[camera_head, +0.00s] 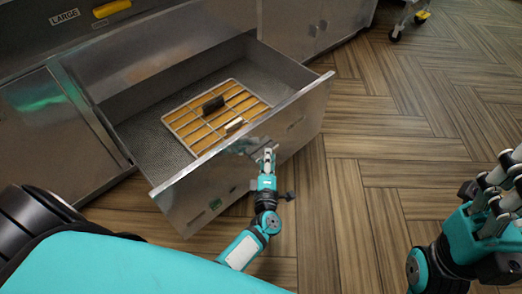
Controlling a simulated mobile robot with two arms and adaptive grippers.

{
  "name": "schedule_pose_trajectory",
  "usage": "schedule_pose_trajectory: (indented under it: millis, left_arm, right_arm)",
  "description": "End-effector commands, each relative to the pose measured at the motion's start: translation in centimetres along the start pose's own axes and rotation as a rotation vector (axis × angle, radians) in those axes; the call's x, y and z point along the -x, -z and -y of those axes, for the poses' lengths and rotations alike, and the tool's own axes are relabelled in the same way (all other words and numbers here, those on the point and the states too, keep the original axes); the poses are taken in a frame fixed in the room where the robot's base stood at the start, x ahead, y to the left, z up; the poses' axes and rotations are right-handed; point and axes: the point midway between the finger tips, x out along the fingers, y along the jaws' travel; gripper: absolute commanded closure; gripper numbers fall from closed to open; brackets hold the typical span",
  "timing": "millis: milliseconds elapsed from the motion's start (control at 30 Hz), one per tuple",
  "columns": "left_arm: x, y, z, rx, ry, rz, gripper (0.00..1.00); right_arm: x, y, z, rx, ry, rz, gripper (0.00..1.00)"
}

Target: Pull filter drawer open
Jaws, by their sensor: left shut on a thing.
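The metal filter drawer (186,197) stands pulled out from the steel cabinet, with its perforated inside in view. A framed rack with yellow-brown panels and a dark grip piece (213,104) lies on its floor. My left gripper (267,156) is at the outer face of the drawer front, near its middle, shut on the drawer handle, which is mostly hidden behind the fingers. My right gripper (497,177) is at the right edge, away from the drawer. Its grey fingers are partly cut off, so its opening is unclear.
Steel cabinet fronts (60,130) flank the drawer. A label reading LARGE and a yellow handle (112,8) are above it. A wheeled cart (408,18) stands at the top right. The wood-pattern floor (385,120) right of the drawer is clear.

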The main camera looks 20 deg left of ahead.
Motion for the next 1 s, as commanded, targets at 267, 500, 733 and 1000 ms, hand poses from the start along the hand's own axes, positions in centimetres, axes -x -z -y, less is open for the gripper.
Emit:
schedule_pose_trajectory:
  millis: [267, 500, 733, 1000]
  left_arm:
    - [0.61, -0.62, 0.07, -0.001, 0.002, 0.001, 1.00]
    - [0.60, -0.61, 0.07, 0.000, 0.001, 0.001, 1.00]
    - [0.59, -0.60, 0.04, 0.000, 0.001, 0.000, 0.62]
    - [0.81, -0.58, 0.04, 0.001, 0.001, 0.000, 0.62]
  right_arm:
    - [0.28, -0.03, 0.04, -0.002, 0.000, 0.010, 0.60]
    - [0.30, -0.04, 0.08, -0.002, 0.005, 0.011, 0.60]
    - [0.23, -0.02, 0.08, -0.002, 0.006, 0.007, 0.60]
    - [0.03, 0.02, -0.06, 0.001, -0.002, -0.001, 0.60]
